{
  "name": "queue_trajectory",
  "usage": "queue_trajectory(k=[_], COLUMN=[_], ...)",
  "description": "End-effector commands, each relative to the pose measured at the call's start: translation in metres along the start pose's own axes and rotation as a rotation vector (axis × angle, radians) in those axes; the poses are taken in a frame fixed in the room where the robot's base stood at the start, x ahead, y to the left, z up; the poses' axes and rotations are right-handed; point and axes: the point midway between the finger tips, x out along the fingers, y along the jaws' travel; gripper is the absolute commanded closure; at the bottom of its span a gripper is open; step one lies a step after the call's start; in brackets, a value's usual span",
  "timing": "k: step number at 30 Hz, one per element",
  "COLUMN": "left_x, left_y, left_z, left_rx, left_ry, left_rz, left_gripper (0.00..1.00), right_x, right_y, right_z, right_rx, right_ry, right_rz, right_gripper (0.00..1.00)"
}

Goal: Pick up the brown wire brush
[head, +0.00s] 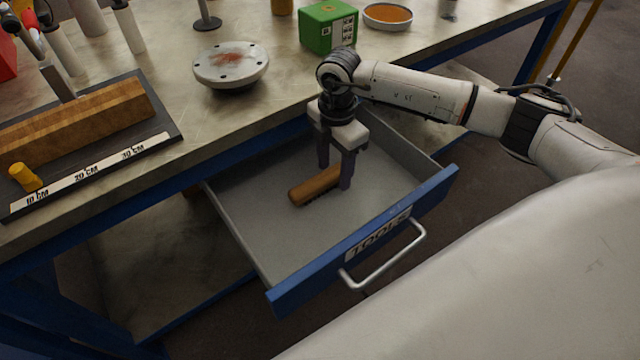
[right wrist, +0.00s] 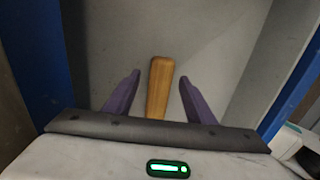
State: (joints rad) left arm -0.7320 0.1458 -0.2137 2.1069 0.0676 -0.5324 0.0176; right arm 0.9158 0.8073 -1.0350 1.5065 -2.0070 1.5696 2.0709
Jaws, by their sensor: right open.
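The brown wire brush (head: 314,187) lies in the open drawer, its dark bristles showing along its front side in the head view. Its wooden handle (right wrist: 160,88) shows in the right wrist view between the two purple fingers. My right gripper (head: 335,179) points down into the drawer with its fingers apart, one on each side of the brush. In the right wrist view the open right gripper (right wrist: 158,92) has a gap on both sides of the handle. The part of the brush nearest the palm is hidden there. My left gripper is not in view.
The grey drawer (head: 255,235) has a blue front with a metal handle (head: 385,262) and is pulled out from the workbench (head: 215,125). On the bench stand a round flange (head: 231,64), a green box (head: 328,27), a dish (head: 387,15) and a wooden block (head: 75,125). The drawer floor around the brush is clear.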

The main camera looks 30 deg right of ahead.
Motion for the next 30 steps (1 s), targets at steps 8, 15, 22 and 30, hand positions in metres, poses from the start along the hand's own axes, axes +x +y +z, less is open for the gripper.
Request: queue_trajectory(k=[8,15,22,30], left_x=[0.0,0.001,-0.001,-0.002], left_y=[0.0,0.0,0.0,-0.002], left_z=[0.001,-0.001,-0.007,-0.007], left_rx=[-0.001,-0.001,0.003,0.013], left_ry=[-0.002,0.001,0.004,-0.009], left_rz=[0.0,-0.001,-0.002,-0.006], left_gripper=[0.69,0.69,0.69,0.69], right_x=[-0.001,-0.001,-0.026,-0.08], right_y=[0.0,0.0,0.001,0.001], right_z=[0.0,0.0,0.0,0.0], right_rx=[0.0,0.0,0.0,0.0], right_ry=[0.0,0.0,0.001,0.0], right_rz=[0.0,0.0,0.003,0.003], right_gripper=[0.87,0.97,0.97,0.97])
